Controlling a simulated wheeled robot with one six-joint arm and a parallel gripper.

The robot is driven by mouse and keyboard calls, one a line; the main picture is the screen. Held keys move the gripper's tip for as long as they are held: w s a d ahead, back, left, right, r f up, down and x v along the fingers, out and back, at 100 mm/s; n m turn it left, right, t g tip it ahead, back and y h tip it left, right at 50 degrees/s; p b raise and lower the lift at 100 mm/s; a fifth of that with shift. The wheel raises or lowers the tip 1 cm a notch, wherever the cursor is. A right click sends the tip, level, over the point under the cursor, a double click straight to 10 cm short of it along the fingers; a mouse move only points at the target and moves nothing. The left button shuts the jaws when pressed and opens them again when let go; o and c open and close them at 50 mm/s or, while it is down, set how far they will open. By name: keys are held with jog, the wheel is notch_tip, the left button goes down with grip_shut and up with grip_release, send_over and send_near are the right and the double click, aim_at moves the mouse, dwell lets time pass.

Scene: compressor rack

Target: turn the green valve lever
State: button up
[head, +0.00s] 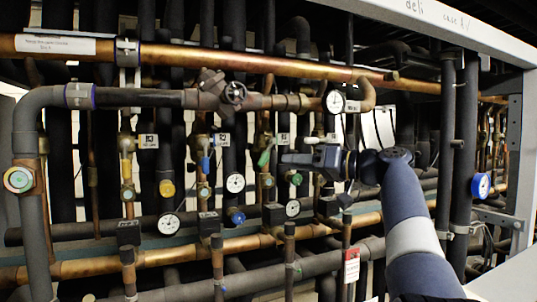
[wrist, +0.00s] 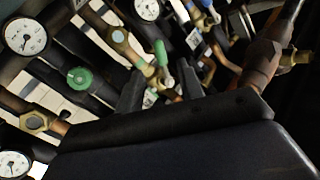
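The green valve lever (head: 265,155) sits on a brass valve on a vertical pipe, near the middle of the head view. In the wrist view the green lever (wrist: 161,53) stands just beyond and between my fingertips, tilted. My gripper (head: 284,158) reaches in from the right, with its fingers just right of the lever. In the wrist view my gripper (wrist: 155,82) has its two dark fingers apart with a gap between them. It is open, and nothing is held. Contact with the lever cannot be made out.
A green round cap (wrist: 80,78) and a white gauge (wrist: 25,36) are beside the lever's valve. A blue lever (head: 205,164) is on the left. A large copper pipe (head: 250,62) crosses above, and a red tag (head: 351,266) hangs below. Pipes crowd the space around my gripper.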

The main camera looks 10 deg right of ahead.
aim_at(263, 161)
jog(key=p+x, duration=0.2)
jog(key=x, duration=0.7)
jog(key=shift+w+a+p, duration=0.1)
jog(key=shift+p, duration=0.2)
jog(key=shift+c, duration=0.3)
grip_shut()
